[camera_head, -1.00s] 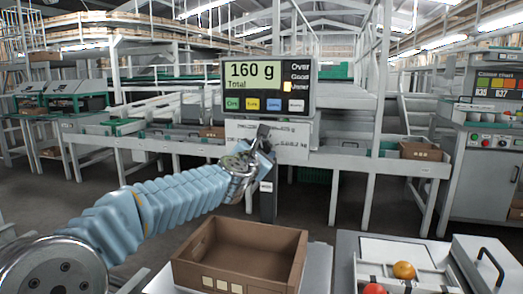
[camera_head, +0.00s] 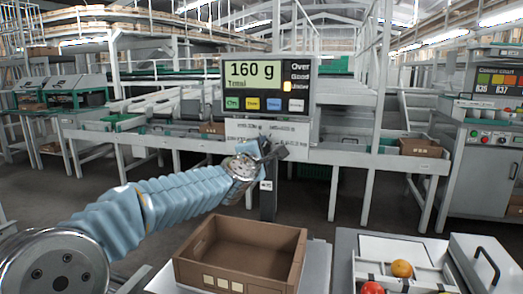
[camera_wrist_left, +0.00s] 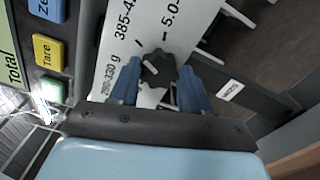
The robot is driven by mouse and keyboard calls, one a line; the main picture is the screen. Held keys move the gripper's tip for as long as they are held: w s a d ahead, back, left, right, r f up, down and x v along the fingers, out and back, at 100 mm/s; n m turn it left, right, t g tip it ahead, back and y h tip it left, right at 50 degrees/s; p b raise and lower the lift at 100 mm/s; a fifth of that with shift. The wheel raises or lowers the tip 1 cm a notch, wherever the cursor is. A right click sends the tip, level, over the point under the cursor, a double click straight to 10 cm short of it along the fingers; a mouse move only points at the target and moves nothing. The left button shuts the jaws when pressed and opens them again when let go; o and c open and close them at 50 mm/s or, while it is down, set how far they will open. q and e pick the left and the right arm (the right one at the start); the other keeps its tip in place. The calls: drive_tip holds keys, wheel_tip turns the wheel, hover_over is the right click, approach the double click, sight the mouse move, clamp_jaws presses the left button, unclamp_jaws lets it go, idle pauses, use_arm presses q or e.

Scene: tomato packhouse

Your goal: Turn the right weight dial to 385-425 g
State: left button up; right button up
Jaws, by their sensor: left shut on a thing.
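The scale display (camera_head: 267,86) reads 160 g, with a lit yellow lamp beside the lowest of its Over/Good/Under labels. A white plate (camera_head: 295,140) with printed ranges sits below it. My left gripper (camera_head: 272,148) is at this plate. In the left wrist view, a black dial (camera_wrist_left: 157,69) sits between the two blue fingers of my left gripper (camera_wrist_left: 158,87), which is shut on it. Ranges "290-330 g" and "385-4…" show beside the dial, the latter cut off. The dial's exact setting is hard to read. My right gripper is out of view.
An open cardboard box (camera_head: 240,252) stands below the display. A white tray (camera_head: 395,252) with an orange and a red tomato stands at the right, near a lid with a black handle (camera_head: 487,262). Coloured buttons (camera_wrist_left: 47,52) lie close to my left gripper.

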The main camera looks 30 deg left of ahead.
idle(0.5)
use_arm(q)
drive_tip(key=o, duration=1.1)
drive_tip(key=shift+c, duration=0.2)
drive_tip(key=shift+s, duration=0.1)
drive_tip(key=v, duration=1.3)
drive_tip(key=shift+s, duration=0.35)
